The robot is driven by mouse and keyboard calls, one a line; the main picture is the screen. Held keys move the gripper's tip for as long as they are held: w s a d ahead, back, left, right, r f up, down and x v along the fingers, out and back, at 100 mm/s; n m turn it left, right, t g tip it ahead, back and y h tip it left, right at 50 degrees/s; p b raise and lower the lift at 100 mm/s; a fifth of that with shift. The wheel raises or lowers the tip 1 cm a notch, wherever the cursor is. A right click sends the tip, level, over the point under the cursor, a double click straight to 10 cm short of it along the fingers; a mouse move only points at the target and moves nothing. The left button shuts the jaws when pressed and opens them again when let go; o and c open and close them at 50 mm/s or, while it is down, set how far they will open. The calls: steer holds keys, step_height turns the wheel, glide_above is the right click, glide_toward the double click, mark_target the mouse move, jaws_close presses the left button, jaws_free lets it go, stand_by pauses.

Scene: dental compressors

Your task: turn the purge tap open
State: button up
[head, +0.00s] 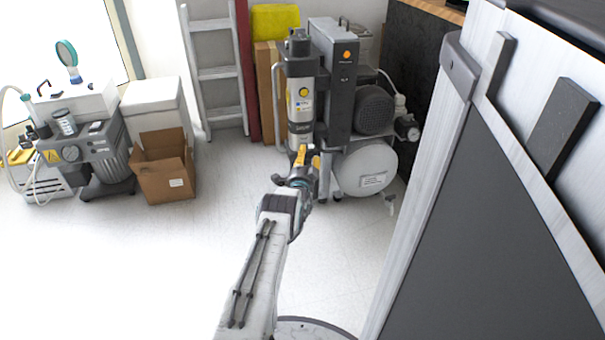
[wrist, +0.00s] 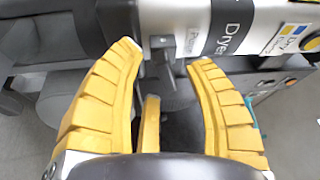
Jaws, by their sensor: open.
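The compressor's dryer column (head: 300,95) stands upright, light grey with a dark lower band. Its side shows close up in the wrist view (wrist: 150,15), with the word "Dryer" on the dark band. A small grey fitting (wrist: 163,43) sticks out from the column there; it may be the purge tap, but I cannot tell surely. My gripper (head: 308,158) is in front of the column's lower end. In the wrist view its yellow fingers (wrist: 166,56) are spread open, with the fitting just beyond and between the tips. They hold nothing, and I see no clear contact.
A white tank (head: 365,168) and black motor (head: 374,108) sit right of the column. A small tap-like fitting (head: 390,202) hangs below the tank. A cardboard box (head: 164,172) and another compressor (head: 85,155) stand left.

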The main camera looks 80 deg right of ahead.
steer(key=a+f, duration=0.1)
steer(key=a, duration=1)
steer(key=shift+a, duration=0.15)
stand_by(0.4)
